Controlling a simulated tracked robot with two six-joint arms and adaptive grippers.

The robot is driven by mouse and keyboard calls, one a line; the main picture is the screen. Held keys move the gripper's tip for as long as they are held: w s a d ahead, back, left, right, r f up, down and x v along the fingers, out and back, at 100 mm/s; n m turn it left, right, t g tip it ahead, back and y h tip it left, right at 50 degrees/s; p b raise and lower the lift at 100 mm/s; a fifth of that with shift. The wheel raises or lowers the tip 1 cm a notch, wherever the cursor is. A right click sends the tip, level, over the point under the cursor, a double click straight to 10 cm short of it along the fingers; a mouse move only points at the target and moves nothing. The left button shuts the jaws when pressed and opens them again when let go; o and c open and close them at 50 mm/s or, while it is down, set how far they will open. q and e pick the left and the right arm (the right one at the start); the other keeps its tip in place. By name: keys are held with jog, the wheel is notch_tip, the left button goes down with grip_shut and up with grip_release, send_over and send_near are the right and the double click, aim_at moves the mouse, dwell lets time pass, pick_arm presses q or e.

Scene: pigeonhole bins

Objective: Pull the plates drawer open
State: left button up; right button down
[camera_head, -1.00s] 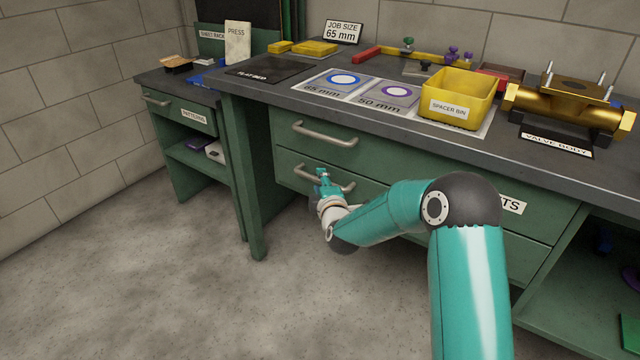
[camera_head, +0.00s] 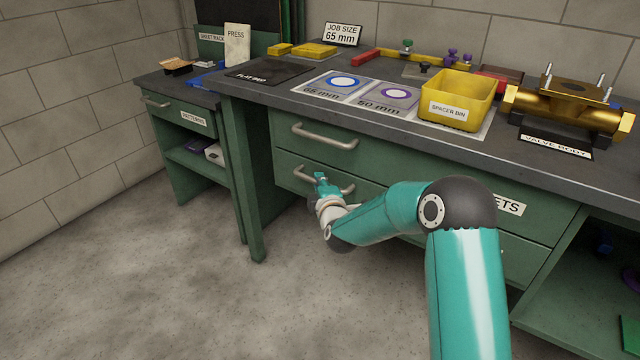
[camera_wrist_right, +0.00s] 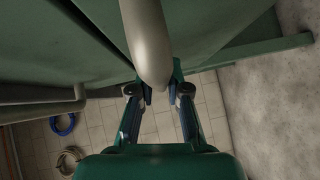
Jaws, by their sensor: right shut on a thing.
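The green bench has two stacked drawers. The upper drawer (camera_head: 290,140) has a bare handle (camera_head: 325,136) and looks closed. A label ending in "ETS" (camera_head: 510,204) shows at its right, partly hidden by my arm. The lower drawer (camera_head: 290,165) also looks closed; any label on it is hidden behind my right arm. My right gripper (camera_head: 321,181) is shut on the lower drawer's handle (camera_head: 302,174). In the right wrist view the grey handle bar (camera_wrist_right: 147,40) runs down between the fingers (camera_wrist_right: 158,92). My left gripper is not in view.
On the bench top stand a yellow spacer bin (camera_head: 458,100), a brass valve body (camera_head: 568,108) and marked 65 mm and 50 mm pads (camera_head: 345,85). A side cabinet (camera_head: 165,135) labelled patterns stands at the left. The floor (camera_head: 170,290) in front is clear.

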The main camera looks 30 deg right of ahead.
jog(key=shift+f, duration=0.15)
jog(key=s+a+p, duration=0.1)
jog(key=s+a, duration=0.4)
jog(key=a, duration=0.7)
jog(key=s+a, duration=0.5)
jog(key=a, duration=0.7)
jog(key=shift+p, duration=0.4)
jog(key=shift+s, duration=0.1)
jog(key=c, duration=1.2)
grip_release()
jog(key=shift+f, duration=0.1)
jog(key=shift+o, duration=0.3)
jog(key=v, duration=1.2)
